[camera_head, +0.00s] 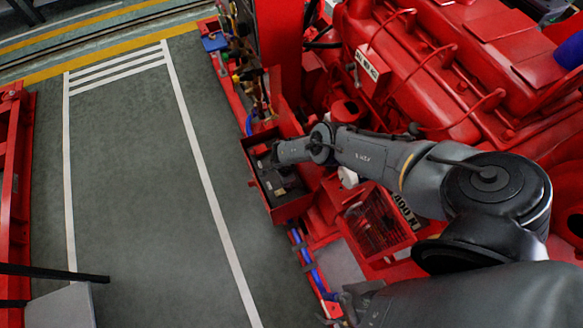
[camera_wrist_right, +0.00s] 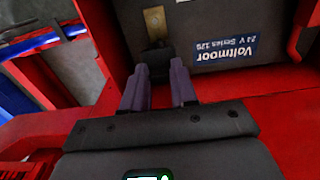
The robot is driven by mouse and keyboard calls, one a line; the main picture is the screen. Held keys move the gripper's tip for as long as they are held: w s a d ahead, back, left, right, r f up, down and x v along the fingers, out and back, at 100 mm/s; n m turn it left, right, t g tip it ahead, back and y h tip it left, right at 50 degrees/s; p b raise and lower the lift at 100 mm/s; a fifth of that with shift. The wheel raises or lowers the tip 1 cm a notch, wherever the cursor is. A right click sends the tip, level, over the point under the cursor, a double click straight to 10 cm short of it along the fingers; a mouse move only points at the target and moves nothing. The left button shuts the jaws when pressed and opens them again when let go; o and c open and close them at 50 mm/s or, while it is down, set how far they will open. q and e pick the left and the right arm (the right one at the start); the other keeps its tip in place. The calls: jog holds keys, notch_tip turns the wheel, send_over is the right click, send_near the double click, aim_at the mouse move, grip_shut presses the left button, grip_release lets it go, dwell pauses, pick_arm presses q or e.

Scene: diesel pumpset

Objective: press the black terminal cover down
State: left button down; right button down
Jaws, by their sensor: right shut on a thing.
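The dark battery (camera_head: 288,190) sits in an open red box beside the engine. In the right wrist view, its side (camera_wrist_right: 215,20) carries an upside-down blue label. A brass-coloured terminal piece (camera_wrist_right: 155,20) shows on it. The small black terminal cover (camera_wrist_right: 158,52) is just below that piece in the picture, at my fingertips. My right gripper (camera_wrist_right: 160,78) has its two purple fingers around the cover's near part, closed on it with a gap between them. In the head view the right gripper (camera_head: 276,153) reaches into the box, and the cover is too small to make out. My left gripper is not in view.
The red box's wall (camera_head: 294,210) surrounds the battery. The red engine (camera_head: 430,70) and a mesh guard (camera_head: 378,222) stand close on the right. Blue hoses (camera_head: 305,258) run along the red base frame. The grey floor (camera_head: 140,180) at left is clear.

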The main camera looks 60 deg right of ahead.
jog(key=shift+w+a+f, duration=0.2)
jog(key=shift+w+a, duration=0.25)
jog(key=shift+a, duration=0.35)
jog(key=c, duration=1.3)
grip_release()
jog(key=o, duration=0.4)
jog(key=shift+w+a, duration=0.1)
jog(key=shift+w, duration=0.05)
jog(key=shift+s+d, duration=0.2)
jog(key=shift+s, duration=0.05)
jog(key=shift+w+r+p, duration=0.1)
jog(key=shift+r+p, duration=0.2)
jog(key=shift+r, duration=0.15)
jog(key=shift+r+p, duration=2.8)
jog(key=shift+r, duration=2.15)
